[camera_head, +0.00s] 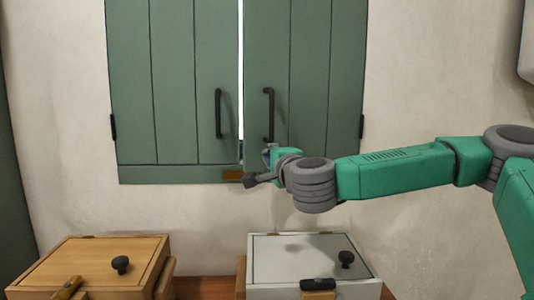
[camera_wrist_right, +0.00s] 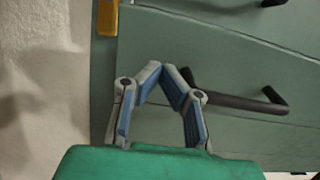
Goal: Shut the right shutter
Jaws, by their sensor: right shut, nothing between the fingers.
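The right shutter (camera_head: 310,70) is a green plank panel with a dark vertical handle (camera_head: 268,115). A narrow bright gap shows between it and the left shutter (camera_head: 175,80), so the two edges do not fully meet. My right gripper (camera_head: 258,167) is at the lower inner corner of the right shutter, below its handle, and hides part of that corner. In the right wrist view its blue-padded fingertips (camera_wrist_right: 163,68) are together and empty, beside one end of the dark handle (camera_wrist_right: 240,102). Whether they touch the panel is unclear. My left gripper is out of view.
An orange-brown latch piece (camera_head: 232,175) sits on the green bottom frame, also seen in the right wrist view (camera_wrist_right: 107,18). Below stand a wooden box (camera_head: 85,265) and a white-topped box (camera_head: 290,265), both with black knobs. Bare wall lies between.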

